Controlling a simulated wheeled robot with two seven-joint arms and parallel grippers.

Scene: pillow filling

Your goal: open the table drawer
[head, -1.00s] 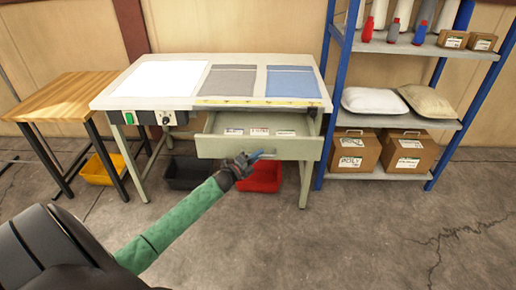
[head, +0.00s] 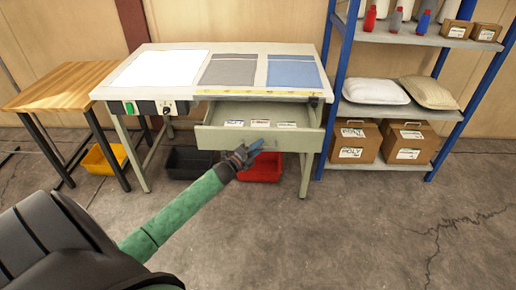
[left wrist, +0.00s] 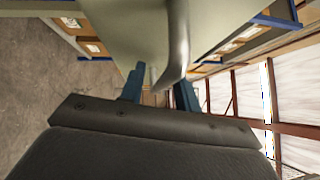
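The grey-green table drawer (head: 222,138) is pulled out from under the white-topped table (head: 190,91). Several labelled items lie inside it. My left gripper (head: 256,146) is at the middle of the drawer front, by its handle. In the left wrist view, the grey bar handle (left wrist: 179,40) comes down between the two blue fingers of my left gripper (left wrist: 160,92). The fingers stand apart, with a visible gap beside the bar. Whether either finger touches the bar is hard to tell. My right gripper is not in view.
A red bin (head: 262,170) and a black bin (head: 190,163) stand under the table, and a yellow bin (head: 103,158) is at the left. A wooden side table (head: 70,88) is on the left. A blue-framed shelf (head: 390,112) stands close at the right. The front floor is clear.

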